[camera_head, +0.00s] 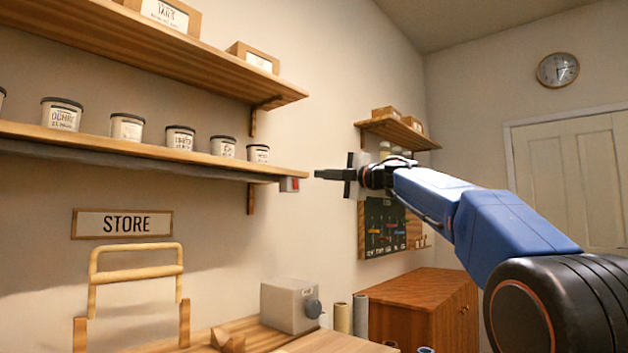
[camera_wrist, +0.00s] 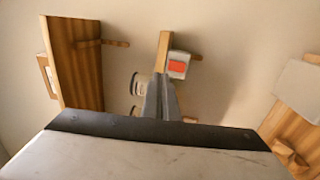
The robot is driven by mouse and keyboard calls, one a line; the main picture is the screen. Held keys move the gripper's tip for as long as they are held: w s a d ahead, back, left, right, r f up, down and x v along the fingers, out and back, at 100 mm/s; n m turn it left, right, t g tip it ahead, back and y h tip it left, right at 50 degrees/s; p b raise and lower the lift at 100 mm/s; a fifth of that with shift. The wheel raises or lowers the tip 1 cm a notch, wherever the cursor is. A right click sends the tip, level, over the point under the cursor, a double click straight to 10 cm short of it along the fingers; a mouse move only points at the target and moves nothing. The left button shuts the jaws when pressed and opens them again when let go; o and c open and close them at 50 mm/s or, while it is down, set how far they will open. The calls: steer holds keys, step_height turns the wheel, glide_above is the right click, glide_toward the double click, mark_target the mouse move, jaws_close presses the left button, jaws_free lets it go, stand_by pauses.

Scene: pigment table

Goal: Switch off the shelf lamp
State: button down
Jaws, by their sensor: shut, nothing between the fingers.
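A small grey switch box with a red face (camera_head: 289,184) sits at the right end of the lower wall shelf (camera_head: 225,160), under its edge. In the wrist view its red rocker (camera_wrist: 177,67) shows just beyond and slightly right of my fingertips. A grey strip (camera_head: 120,154) runs along the shelf's underside; it may be the lamp, and I cannot tell whether it is lit. My gripper (camera_head: 318,174) is shut and empty. It points left at the shelf end, a short gap from the switch box. In the wrist view my gripper (camera_wrist: 161,80) partly covers the shelf end.
Several pigment jars (camera_head: 180,138) stand on the lower shelf. An upper shelf (camera_head: 200,62) with boxes hangs above. Below are a grey machine (camera_head: 290,304) with a knob and a wooden cabinet (camera_head: 420,300).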

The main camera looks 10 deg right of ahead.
steer(key=s+d, duration=0.2)
steer(key=s, duration=0.1)
steer(key=s+d, duration=0.1)
steer(key=shift+s+d+r, duration=0.2)
steer(key=shift+s+r, duration=0.1)
steer(key=shift+r, duration=0.1)
steer(key=shift+r, duration=0.1)
steer(key=s+d+f+m+h, duration=0.3)
steer(key=s+f+m+h, duration=0.3)
steer(key=f, duration=0.4)
steer(key=s+d+f+m+h, duration=0.4)
steer(key=s+f+m, duration=0.2)
steer(key=f+m, duration=0.3)
steer(key=s+d+f+m+h, duration=0.3)
steer(key=s+f+m+h, duration=0.35)
steer(key=f, duration=0.35)
steer(key=s+a+f+m+g+y, duration=0.1)
steer(key=s+a+f+g, duration=0.2)
steer(key=s+f, duration=0.6)
steer(key=s+a+f+m+g+y, duration=0.1)
steer(key=s+f+g, duration=0.3)
steer(key=s+f, duration=0.5)
steer(key=s+a+f+m+g+y, duration=0.1)
steer(key=s+a+f+g+y, duration=0.2)
steer(key=s+f, duration=0.6)
step_height(320, 180, down, 8)
steer(key=shift+s+a+m+g, duration=0.4)
steer(key=shift+a+g, duration=0.1)
steer(key=shift+a, duration=0.35)
